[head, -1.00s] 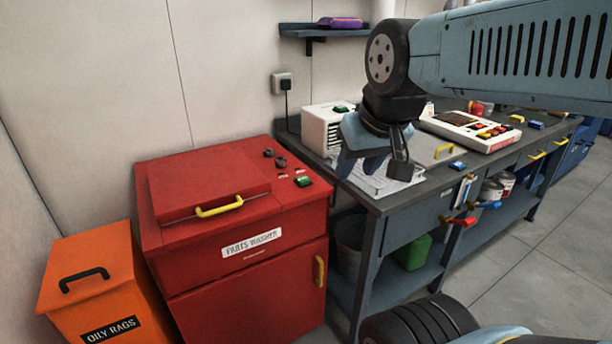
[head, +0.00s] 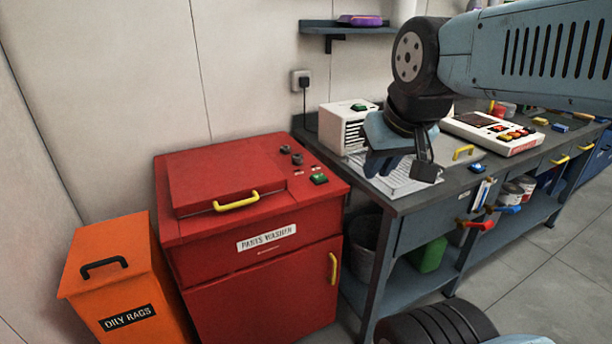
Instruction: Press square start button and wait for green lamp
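The red parts washer (head: 255,290) stands left of the bench. A white slatted box (head: 340,128) on the bench has a green button (head: 360,107) on top. A control box (head: 495,135) with red, yellow and green parts lies farther right. I cannot tell which one is the start button or whether a lamp is lit. My gripper (head: 384,165) points down above the bench's near left part, right of the washer's button, touching no button. Its finger gap is unclear.
An orange oily rags bin (head: 118,285) stands left of the washer. A wall shelf (head: 318,29) hangs behind. Open floor (head: 545,270) lies at the right.

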